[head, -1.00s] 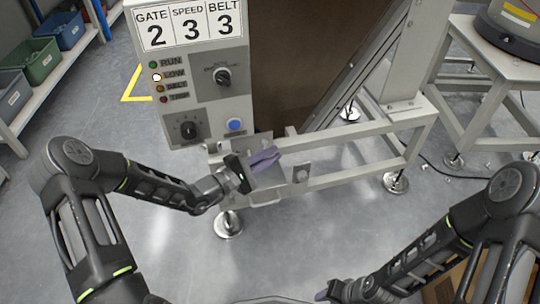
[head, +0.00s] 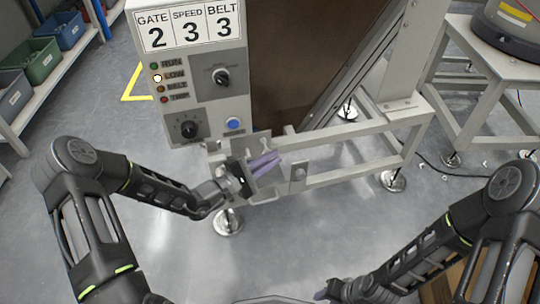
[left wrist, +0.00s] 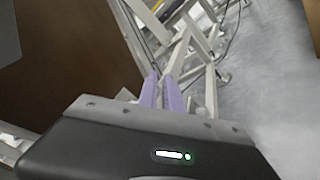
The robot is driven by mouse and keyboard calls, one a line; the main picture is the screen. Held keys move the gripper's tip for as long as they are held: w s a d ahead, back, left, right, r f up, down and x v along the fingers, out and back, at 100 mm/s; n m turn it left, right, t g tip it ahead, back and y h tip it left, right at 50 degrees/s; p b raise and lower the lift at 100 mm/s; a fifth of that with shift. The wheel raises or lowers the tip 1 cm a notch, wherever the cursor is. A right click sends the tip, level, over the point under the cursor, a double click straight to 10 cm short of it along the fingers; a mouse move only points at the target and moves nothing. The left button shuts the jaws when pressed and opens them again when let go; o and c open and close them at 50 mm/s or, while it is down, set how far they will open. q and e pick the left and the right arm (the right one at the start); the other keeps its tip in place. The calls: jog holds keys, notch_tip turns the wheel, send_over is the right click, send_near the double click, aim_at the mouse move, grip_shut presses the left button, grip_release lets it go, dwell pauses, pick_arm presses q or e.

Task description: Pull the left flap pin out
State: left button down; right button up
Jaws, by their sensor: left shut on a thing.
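My left gripper (head: 272,162) is in front of the machine's lower frame, below the control panel. It has purple fingers, close together and pointing right. The fingers also show in the left wrist view (left wrist: 162,92), pointing away from the camera. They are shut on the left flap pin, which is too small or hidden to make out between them. A grey bracket plate (head: 262,138) stands just behind the fingers, and a small plate with a round hole or knob (head: 298,178) is to their right.
The control panel (head: 195,85) has knobs, a blue button and lamps, with LOW lit. The machine's frame rails (head: 350,172) run right of my left gripper. Shelved bins (head: 40,60) stand at far left. The floor (head: 310,230) in front is clear.

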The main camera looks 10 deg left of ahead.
pick_arm(q)
jog(key=c, duration=1.6)
grip_release()
jog(key=shift+s+f, duration=0.1)
jog(key=shift+f, duration=0.45)
jog(key=shift+r, duration=0.1)
jog(key=shift+a+r, duration=0.1)
jog(key=shift+r, duration=0.05)
jog(key=p+v, duration=0.2)
jog(key=v, duration=0.5)
jog(key=shift+s+a, duration=0.2)
jog(key=shift+s, duration=0.05)
